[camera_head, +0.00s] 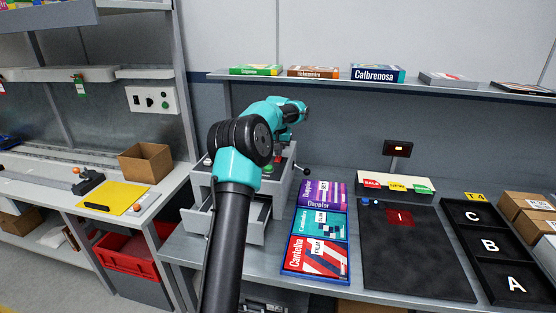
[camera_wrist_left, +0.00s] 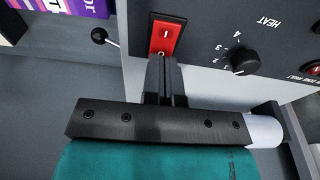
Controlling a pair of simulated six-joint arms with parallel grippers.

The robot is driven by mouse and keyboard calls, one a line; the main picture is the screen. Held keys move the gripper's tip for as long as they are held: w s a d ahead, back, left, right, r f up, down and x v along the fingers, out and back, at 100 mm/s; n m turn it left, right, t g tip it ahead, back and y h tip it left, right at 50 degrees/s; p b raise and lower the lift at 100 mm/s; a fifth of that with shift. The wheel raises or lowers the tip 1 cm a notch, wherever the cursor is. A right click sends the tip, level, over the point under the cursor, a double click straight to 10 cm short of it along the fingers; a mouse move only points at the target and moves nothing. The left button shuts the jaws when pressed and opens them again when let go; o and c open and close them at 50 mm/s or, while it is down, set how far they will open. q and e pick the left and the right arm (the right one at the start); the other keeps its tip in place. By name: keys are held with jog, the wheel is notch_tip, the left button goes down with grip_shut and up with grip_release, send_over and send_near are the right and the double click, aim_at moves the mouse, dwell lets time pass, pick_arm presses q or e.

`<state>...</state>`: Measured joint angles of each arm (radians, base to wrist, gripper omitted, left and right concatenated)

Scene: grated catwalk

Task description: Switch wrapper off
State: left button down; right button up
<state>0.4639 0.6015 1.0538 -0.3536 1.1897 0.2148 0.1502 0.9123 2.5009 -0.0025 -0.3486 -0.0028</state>
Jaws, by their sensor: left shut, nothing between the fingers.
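The wrapper (camera_head: 218,183) is a grey box on the bench, partly hidden behind my left arm in the head view. In the left wrist view, its dark panel (camera_wrist_left: 205,20) carries a red rocker switch (camera_wrist_left: 166,36) marked I and O, and a black HEAT knob (camera_wrist_left: 239,61). My left gripper (camera_wrist_left: 163,68) is shut and empty, its fingertips at the O end of the switch. I cannot tell whether they touch it. The fingertips are hidden by the arm in the head view. My right gripper is not in view.
A lever with a black ball (camera_wrist_left: 99,35) sticks out beside the panel. Boxed games (camera_head: 318,228) lie in a tray right of the wrapper. A dark mat (camera_head: 415,255) and a lettered tray (camera_head: 490,245) lie farther right. A shelf (camera_head: 345,81) runs above the bench.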

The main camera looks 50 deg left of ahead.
pick_arm(q)
jog(key=shift+f, duration=0.65)
dwell(0.5)
jog(key=shift+r, duration=3.55)
jog(key=shift+f, duration=0.1)
jog(key=shift+f, duration=3.05)
jog(key=shift+r, duration=0.1)
